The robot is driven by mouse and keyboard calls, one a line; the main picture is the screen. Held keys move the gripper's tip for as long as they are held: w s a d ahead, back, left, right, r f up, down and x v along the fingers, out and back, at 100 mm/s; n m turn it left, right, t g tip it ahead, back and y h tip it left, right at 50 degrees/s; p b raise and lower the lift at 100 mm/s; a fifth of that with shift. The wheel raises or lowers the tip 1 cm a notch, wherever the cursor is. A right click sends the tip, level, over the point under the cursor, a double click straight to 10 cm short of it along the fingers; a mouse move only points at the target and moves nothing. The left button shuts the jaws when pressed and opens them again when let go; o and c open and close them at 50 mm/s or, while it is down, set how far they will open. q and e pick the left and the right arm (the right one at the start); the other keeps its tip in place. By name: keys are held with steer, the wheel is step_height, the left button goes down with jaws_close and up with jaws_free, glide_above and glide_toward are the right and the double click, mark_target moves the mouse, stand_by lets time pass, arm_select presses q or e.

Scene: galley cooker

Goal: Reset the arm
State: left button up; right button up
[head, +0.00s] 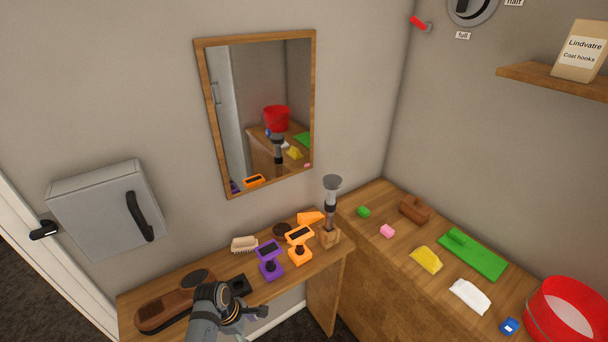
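My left arm comes in at the bottom left of centre in the head view, and its gripper (246,308) is over the front of the narrow wooden shelf. Its dark fingers are small and partly hidden by the wrist, so I cannot tell how far apart they are. No held object shows clearly. A red-tipped lever (419,23) is on the right wall, beside a round grey dial (472,8) that is cut off at the top, with "full" and "half" labels.
The shelf (215,260) holds a brown shoe-like item (165,311), a brush (244,244), purple (270,262) and orange (299,247) devices, and a grey-topped upright tool (332,195). The right counter (375,265) holds several small items and a red bucket (545,310).

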arm_select(q)
steer(key=s+a+f+m+y+b, duration=0.1)
steer(key=s+a+f+m+b, duration=0.2)
steer(key=f, duration=0.6)
steer(key=s+a+f+m+b, duration=0.1)
steer(key=s+f+m, duration=0.2)
steer(key=s+f, duration=0.4)
steer(key=s+a+f+m+y+b, duration=0.1)
steer(key=s+a+f+m+b, duration=0.15)
steer(key=f, duration=0.75)
steer(key=s+a+f+m+b, duration=0.1)
steer(key=s+a+f+m, duration=0.2)
steer(key=s, duration=0.7)
steer(key=s+a+f+m+y+b, duration=0.1)
steer(key=s+a+f+m+b, duration=0.1)
steer(key=s+f+m, duration=0.5)
steer(key=s+a+f, duration=0.1)
steer(key=s+f, duration=0.2)
steer(key=s, duration=0.1)
steer(key=shift+s+f+y, duration=0.2)
steer(key=shift+f+y, duration=0.1)
steer(key=shift+f, duration=0.1)
arm_select(e)
step_height(320, 180, down, 10)
